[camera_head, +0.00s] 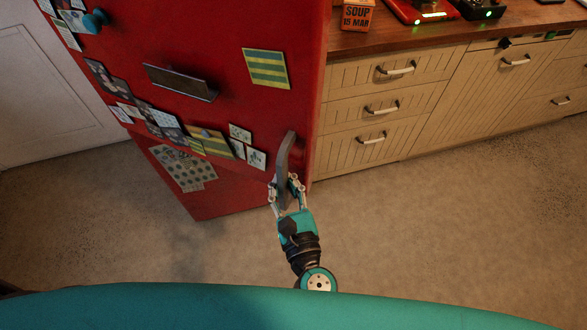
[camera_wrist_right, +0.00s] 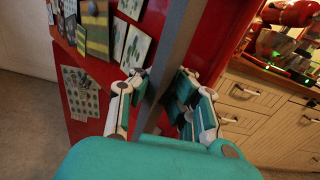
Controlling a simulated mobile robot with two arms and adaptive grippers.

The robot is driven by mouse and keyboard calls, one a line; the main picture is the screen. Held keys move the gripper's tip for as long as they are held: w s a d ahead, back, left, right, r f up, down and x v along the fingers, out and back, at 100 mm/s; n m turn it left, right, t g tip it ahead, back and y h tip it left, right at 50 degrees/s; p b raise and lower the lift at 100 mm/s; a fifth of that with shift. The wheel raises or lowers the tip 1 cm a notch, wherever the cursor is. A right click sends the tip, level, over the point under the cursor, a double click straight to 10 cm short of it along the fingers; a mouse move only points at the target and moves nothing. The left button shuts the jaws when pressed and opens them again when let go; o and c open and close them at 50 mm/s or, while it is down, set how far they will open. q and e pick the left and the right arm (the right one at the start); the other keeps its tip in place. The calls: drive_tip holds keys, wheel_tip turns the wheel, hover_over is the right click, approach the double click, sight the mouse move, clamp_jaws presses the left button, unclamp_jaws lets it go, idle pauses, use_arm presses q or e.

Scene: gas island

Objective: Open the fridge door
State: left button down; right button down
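The red fridge (camera_head: 225,25) stands at the upper left in the head view, covered with magnets, cards and photos. No gap shows at its door, which looks shut. A long grey bar handle (camera_head: 285,155) sticks out near its right edge; in the right wrist view the handle (camera_wrist_right: 178,45) runs up between my fingers. My right gripper (camera_head: 286,187) is at the handle's lower part, one finger on each side. In the right wrist view the fingers of my right gripper (camera_wrist_right: 160,88) lean in and appear closed on the bar. My left gripper is out of view.
Wooden drawers (camera_head: 385,100) under a brown counter (camera_head: 400,32) stand right of the fridge. A soup box (camera_head: 357,16) and a red appliance (camera_head: 420,10) are on the counter. A white door (camera_head: 45,100) is at the left. The floor (camera_head: 430,230) before them is clear.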

drive_tip(key=shift+s+a+f, duration=0.15)
drive_tip(key=shift+s+a, duration=0.1)
drive_tip(key=shift+s, duration=0.55)
drive_tip(key=c, duration=1.4)
unclamp_jaws()
drive_tip(key=shift+s+d, duration=0.1)
drive_tip(key=shift+d, duration=0.15)
drive_tip(key=shift+o, duration=0.8)
drive_tip(key=shift+a, duration=0.2)
drive_tip(key=v, duration=1.2)
